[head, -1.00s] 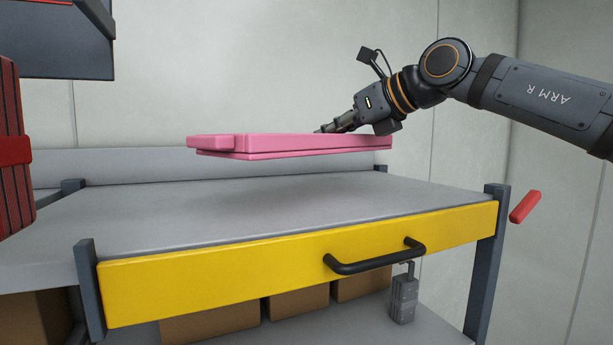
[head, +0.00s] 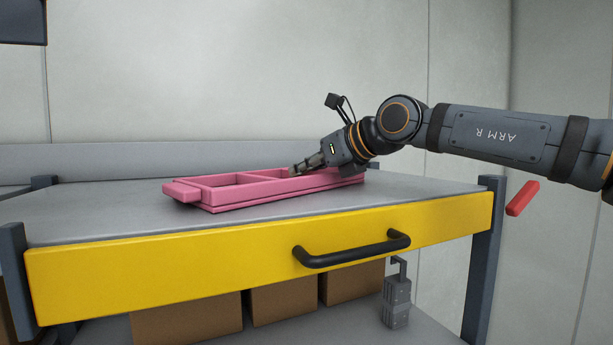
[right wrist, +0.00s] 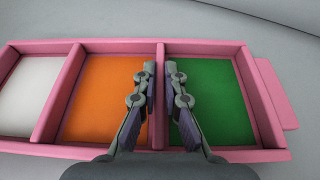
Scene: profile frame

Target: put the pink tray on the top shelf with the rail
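The pink tray (head: 225,204) is at the middle of the grey top shelf (head: 100,216), behind the yellow front board (head: 200,266). It lies about level, on the shelf or just above it; I cannot tell which. In the right wrist view the tray (right wrist: 67,93) has white, orange and green compartment floors. My right gripper (head: 294,170) reaches down into it from the right. In the wrist view its fingers (right wrist: 160,72) are closed on either side of the divider between the orange and green compartments. My left gripper is not in view.
A black handle (head: 350,251) sticks out from the yellow board. Dark corner posts (head: 483,260) rise slightly above the shelf. A red grip (head: 522,198) juts out at the right. Brown boxes (head: 185,318) and a grey padlock-like item (head: 397,300) are below. The shelf's left part is bare.

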